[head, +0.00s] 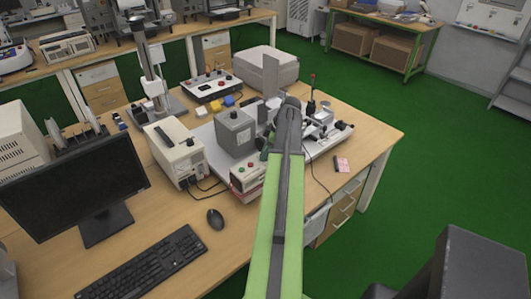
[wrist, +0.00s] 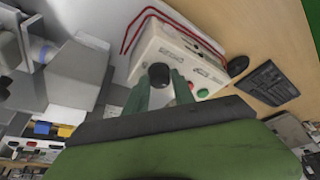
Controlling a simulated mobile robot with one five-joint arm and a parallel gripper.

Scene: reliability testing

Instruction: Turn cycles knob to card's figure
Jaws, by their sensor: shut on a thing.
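The cream control box (wrist: 176,48) fills the upper middle of the wrist view, with red and green buttons and small print I cannot read. Its black knob (wrist: 159,73) lies between the green fingers of my gripper (wrist: 161,84), which is shut on it. The knob's pointer and scale cannot be made out. In the head view the control box (head: 246,180) is partly behind my arm, which hides my gripper and the knob. A small pink-and-white card (head: 342,164) lies on the table to the right; its figure is too small to read.
A grey block-shaped unit (head: 235,132) and a cream instrument (head: 177,154) stand left of the control box. A mouse (head: 215,219), keyboard (head: 143,265) and monitor (head: 75,185) are nearer. Bare wooden table (head: 373,137) shows at the right.

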